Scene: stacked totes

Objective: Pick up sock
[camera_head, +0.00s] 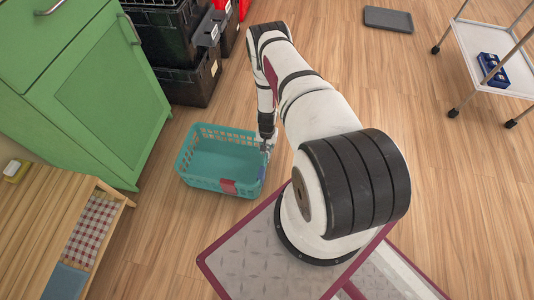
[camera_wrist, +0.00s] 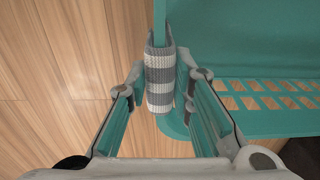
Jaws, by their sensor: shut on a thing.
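A grey and white striped sock (camera_wrist: 160,72) hangs over the rim of a teal laundry basket (camera_head: 192,152) in the wrist view. The basket's wall also shows in the wrist view (camera_wrist: 270,122). My gripper (camera_wrist: 162,86) has one finger on each side of the sock and the rim, and is shut on the sock. In the head view my gripper (camera_head: 266,141) is at the basket's right side; the sock there is too small and covered to make out clearly.
A reddish cloth (camera_head: 228,186) hangs on the basket's near rim. A green cabinet (camera_head: 110,95) stands left, black crates (camera_head: 190,80) behind. A wooden bench (camera_head: 50,215) is at lower left, a white cart (camera_head: 490,50) at upper right.

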